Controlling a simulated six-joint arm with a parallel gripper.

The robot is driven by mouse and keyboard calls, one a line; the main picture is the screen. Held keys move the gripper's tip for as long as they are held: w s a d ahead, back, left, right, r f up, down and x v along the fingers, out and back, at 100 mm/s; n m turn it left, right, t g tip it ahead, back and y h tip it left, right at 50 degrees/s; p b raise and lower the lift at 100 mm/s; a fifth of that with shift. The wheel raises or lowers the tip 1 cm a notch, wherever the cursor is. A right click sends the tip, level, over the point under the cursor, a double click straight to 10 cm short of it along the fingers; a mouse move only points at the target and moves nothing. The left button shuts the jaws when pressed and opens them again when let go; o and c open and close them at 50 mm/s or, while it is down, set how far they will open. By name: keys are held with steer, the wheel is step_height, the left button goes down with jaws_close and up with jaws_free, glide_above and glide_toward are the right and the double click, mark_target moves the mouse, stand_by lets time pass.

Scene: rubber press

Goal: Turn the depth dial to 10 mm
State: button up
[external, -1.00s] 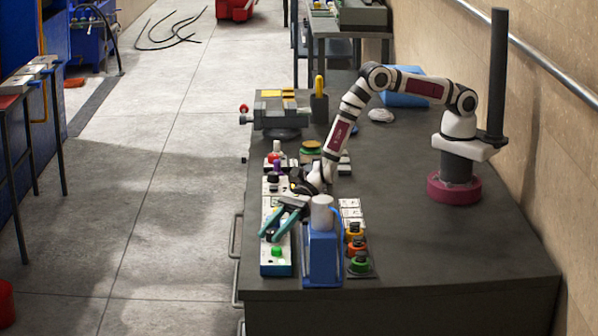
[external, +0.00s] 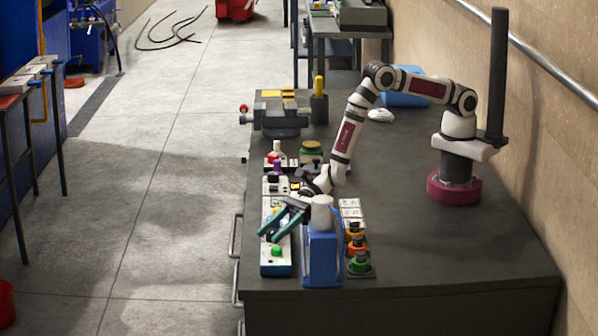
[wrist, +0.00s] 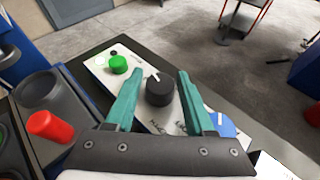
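A black round dial (wrist: 157,94) with a white pointer line sits on a long white panel (wrist: 95,63), which also shows in the external view (external: 275,269). Some print beside the dial is too small to read. My gripper (wrist: 160,73) is open, its teal fingers on either side of the dial with a visible gap to each. Whether the fingertips are level with the dial or above it I cannot tell.
A blue press body (external: 322,260) stands close on the right in the external view. The right tabletop is clear.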

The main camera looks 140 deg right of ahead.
steer(key=v, duration=1.5)
steer(key=shift+s+r, duration=0.2)
steer(key=shift+s, duration=0.15)
steer(key=shift+a, duration=0.1)
steer(key=s+a+r+n+g+y, duration=0.25)
steer(key=a+r+n+y, duration=0.45)
steer(key=a, duration=0.4)
steer(key=s+a+r+n+g+y, duration=0.2)
steer(key=s+a+r+n+y, duration=0.25)
steer(key=a+r+n, duration=0.55)
steer(key=s+a+n+g, duration=0.3)
steer(key=s+n+g, duration=0.1)
steer(key=s, duration=0.4)
steer(key=s+a+n+g, duration=0.4)
steer(key=s, duration=0.4)
steer(key=s+d+f+n+g+h, duration=0.1)
steer(key=s+d+f+n+h, duration=0.2)
steer(key=s+d+n+h, duration=0.3)
steer(key=s+d+h, duration=0.3)
steer(key=s+d, duration=0.1)
steer(key=shift+d+f+n, duration=0.25)
steer(key=shift+d+n, duration=0.05)
steer(key=shift+d, duration=0.05)
